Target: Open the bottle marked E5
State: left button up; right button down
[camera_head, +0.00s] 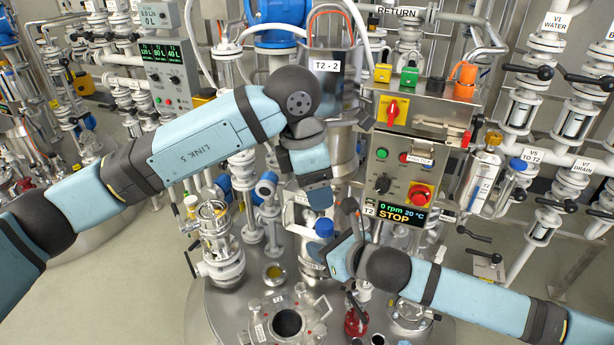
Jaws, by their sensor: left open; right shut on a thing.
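A bottle with a blue cap (324,227) is in the middle of the head view, above the reactor lid. Its pale body (312,252) is partly hidden by my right gripper, and I cannot read its marking. My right gripper (333,258) comes in from the right and is shut on the bottle below the cap. The cap is still on the bottle. My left gripper (322,204) points down just above the cap, open and with nothing visible between its fingers. I cannot tell whether a finger touches the cap.
Below is the steel reactor lid (230,310) with an open round port (287,323), glass fittings and a red valve (355,322). Behind stands a control box (400,185) reading STOP. Valves and pipes crowd the right side. Open floor (110,290) shows at lower left.

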aim_at(325, 224)
pick_arm(q)
jog(key=shift+n+h, duration=0.3)
jog(key=shift+n, duration=0.6)
jog(key=x, duration=0.6)
jog(key=a+x, duration=0.1)
jog(key=x, duration=0.2)
jog(key=shift+w+f, duration=0.4)
jog(key=shift+f, duration=0.1)
jog(key=c, duration=1.1)
jog(key=o, duration=1)
